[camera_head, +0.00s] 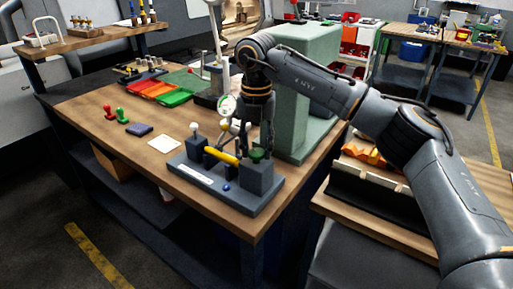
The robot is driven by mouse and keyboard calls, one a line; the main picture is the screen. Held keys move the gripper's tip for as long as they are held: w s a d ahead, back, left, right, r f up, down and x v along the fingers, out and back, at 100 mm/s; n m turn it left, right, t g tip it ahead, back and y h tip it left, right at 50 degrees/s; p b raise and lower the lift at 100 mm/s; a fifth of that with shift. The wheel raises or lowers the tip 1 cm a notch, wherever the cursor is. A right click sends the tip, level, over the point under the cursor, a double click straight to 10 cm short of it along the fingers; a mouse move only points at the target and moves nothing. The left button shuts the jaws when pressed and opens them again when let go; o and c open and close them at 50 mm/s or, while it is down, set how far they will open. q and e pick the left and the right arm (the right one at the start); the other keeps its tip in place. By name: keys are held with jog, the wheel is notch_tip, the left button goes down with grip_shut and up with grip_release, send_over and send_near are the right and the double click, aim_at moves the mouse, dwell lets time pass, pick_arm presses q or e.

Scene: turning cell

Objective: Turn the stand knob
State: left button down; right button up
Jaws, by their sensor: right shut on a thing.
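A dark grey stand (238,200) sits near the front corner of the wooden bench. A yellow bar (221,157) lies between its blocks. A green knob (258,155) is on top of its right block. My right gripper (257,146) points down over this block, shut with its fingertips at the green knob; the arm and fingers hide part of the contact. The stand also carries a white ball knob (194,126) on the left and a small blue knob (226,187) at its front. My left gripper is not in view.
A round dial gauge (227,106) is close behind my right gripper. A large green column (303,85) stands right behind the arm. A cream card (164,144), a dark pad (139,130) and red and green stamps (122,115) lie left. Coloured trays (157,89) are farther back.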

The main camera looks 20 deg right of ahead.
jog(key=m, duration=0.4)
jog(key=shift+m+b, duration=0.3)
jog(key=shift+b, duration=0.1)
jog(key=m+b, duration=0.1)
jog(key=m, duration=0.3)
jog(key=shift+m, duration=0.3)
jog(key=m+b, duration=0.1)
jog(key=m, duration=0.3)
jog(key=shift+m+b, duration=0.3)
jog(key=shift+m, duration=1.6)
jog(key=o, duration=1.2)
jog(key=shift+r, duration=0.1)
